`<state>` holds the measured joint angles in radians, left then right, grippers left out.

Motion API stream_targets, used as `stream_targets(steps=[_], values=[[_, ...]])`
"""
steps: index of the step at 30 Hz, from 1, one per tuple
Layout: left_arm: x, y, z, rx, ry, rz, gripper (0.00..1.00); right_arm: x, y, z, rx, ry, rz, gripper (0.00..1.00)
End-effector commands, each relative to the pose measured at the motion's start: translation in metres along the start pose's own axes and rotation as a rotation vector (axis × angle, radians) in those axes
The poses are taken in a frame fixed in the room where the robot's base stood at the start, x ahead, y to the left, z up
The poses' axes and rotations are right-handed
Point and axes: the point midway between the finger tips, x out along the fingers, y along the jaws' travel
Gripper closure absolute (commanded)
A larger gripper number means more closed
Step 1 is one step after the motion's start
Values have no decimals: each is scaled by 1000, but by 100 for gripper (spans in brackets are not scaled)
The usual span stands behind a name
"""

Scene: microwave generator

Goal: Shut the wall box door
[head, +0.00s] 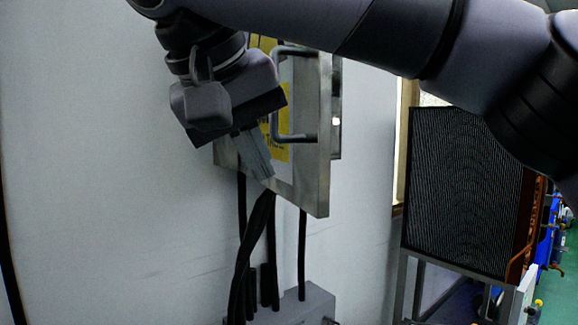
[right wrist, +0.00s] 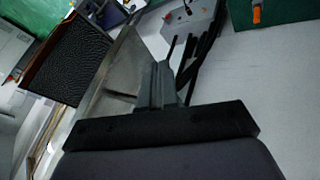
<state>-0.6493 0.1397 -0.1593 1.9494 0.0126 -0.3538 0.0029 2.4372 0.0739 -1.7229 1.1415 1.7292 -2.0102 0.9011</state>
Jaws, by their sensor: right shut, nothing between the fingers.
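The wall box door (head: 322,150) is a grey metal panel with yellow labels and a bar handle (head: 276,100). It stands open, angled out from the wall, with its free edge toward me on the right. A strip of the wall box (head: 336,110) shows behind that edge; the rest is hidden. My right gripper (head: 266,176) is shut and empty, in front of the door's lower left part, below and left of the handle. In the right wrist view, its shut fingers (right wrist: 160,72) lie beside the metal door (right wrist: 122,72); contact cannot be told. My left gripper is not in view.
Black cables (head: 262,240) run down from under the wall box to a grey box (head: 305,305) below. A black finned panel (head: 462,190) on a frame stands at the right. My right arm crosses the top.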

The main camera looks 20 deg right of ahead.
Motion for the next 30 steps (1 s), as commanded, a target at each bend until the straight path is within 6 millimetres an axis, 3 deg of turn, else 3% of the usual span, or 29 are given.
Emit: stream_targets(steps=[3,9,30], values=[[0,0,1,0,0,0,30,23,2,0,0,-3,-2,100],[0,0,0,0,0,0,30,32,26,0,3,-1,0,100],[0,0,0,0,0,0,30,40,38,-1,-7,5,-6,100]])
